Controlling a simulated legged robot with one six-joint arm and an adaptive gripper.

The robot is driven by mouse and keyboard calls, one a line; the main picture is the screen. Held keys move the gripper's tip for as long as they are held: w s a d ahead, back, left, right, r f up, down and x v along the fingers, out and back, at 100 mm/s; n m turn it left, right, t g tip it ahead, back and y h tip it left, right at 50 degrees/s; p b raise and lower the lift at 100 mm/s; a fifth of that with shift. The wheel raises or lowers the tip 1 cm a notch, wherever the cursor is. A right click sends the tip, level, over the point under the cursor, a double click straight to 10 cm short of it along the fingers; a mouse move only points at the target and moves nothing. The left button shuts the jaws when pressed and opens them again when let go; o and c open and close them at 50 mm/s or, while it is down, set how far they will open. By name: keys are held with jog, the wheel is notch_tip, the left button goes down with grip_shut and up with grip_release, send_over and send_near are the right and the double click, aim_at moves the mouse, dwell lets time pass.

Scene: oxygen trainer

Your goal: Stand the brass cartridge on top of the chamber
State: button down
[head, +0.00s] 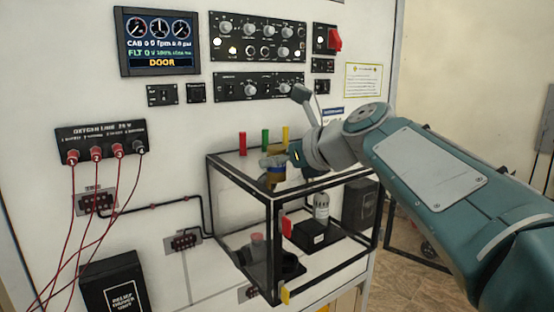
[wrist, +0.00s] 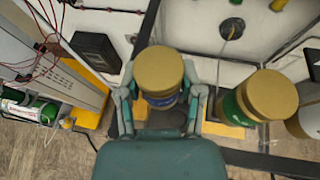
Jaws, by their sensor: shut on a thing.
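The chamber (head: 243,183) is a clear box with a black frame in front of the panel. The brass cartridge (head: 272,162) has a gold top and a blue band and looks upright near the chamber's top. My gripper (head: 285,160) is shut on it. In the wrist view the brass cartridge (wrist: 158,70) sits between the two fingers of my gripper (wrist: 160,98), its blue band just below the gold top. Its lower end is hard to make out, so I cannot tell whether it touches the chamber top.
Inside, a white cylinder (head: 321,207) stands on a black block (head: 313,237). In the wrist view a green cylinder with a gold top (wrist: 268,95) is to the right.

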jog(key=shift+c, duration=1.2)
grip_release()
jog(key=shift+d+f, duration=0.1)
jog(key=shift+d, duration=0.15)
jog(key=shift+a, duration=0.1)
jog(key=v, duration=1.2)
jog(key=s+d+f+n+g+h, duration=0.1)
jog(key=s+d+f+n+h, duration=0.1)
jog(key=s+f+n, duration=0.4)
jog(key=s+d+f+n+g+h, duration=0.1)
jog(key=s+f+n+h, duration=0.3)
jog(key=f+n, duration=0.7)
jog(key=s+d+f+n+g+h, duration=0.1)
jog(key=s+d+f+n+h, duration=0.2)
jog(key=s+f+n, duration=0.5)
notch_tip(320, 180, down, 7)
jog(key=shift+d+r+n+g+h, duration=0.15)
jog(key=shift+d+n+g+h, duration=0.2)
jog(key=shift+n, duration=0.45)
